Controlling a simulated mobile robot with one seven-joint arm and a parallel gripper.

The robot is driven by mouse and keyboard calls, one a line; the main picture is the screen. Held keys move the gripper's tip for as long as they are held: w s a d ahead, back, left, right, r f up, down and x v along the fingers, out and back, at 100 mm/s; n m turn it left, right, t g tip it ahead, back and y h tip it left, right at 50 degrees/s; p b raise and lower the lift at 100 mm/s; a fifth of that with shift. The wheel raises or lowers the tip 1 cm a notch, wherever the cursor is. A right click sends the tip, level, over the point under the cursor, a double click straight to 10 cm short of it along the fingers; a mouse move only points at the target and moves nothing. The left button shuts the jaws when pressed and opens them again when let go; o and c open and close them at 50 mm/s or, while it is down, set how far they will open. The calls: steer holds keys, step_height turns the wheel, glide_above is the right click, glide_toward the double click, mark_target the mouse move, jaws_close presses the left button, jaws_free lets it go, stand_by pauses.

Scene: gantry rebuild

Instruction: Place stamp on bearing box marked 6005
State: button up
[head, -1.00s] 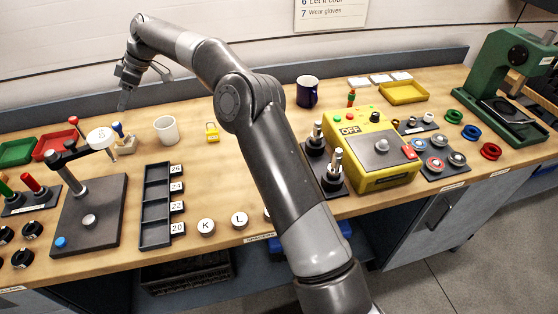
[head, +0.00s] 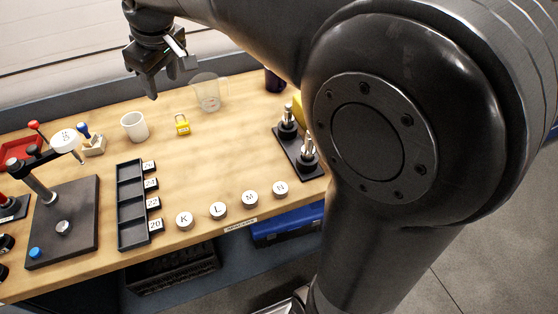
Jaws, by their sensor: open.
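My gripper (head: 166,80) is at the top left in the head view, pointing down over the back of the bench. Its fingers are apart, and I see nothing held between them. A blue-handled stamp (head: 83,130) stands in a small pale holder (head: 93,148) at the back left. The gripper is above and to the right of it, clear of it. I cannot see a bearing box marked 6005; my arm covers the right of the view.
A white mug (head: 135,126), a clear measuring jug (head: 210,95) and a yellow padlock (head: 182,124) stand below the gripper. A black fixture (head: 70,215) is at left. A black slotted tray (head: 131,200) and several lettered round pieces line the front. The bench middle is clear.

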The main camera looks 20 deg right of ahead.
steer(key=s+d+f+m+t, duration=0.1)
steer(key=s+d+f+m, duration=0.3)
steer(key=s+d, duration=0.4)
steer(key=s+d+f+m+h, duration=0.1)
steer(key=s+d+f+m, duration=0.3)
steer(key=s+d, duration=0.4)
steer(key=s, duration=0.6)
steer(key=shift+s+f+m+t, duration=0.3)
steer(key=shift+t, duration=0.1)
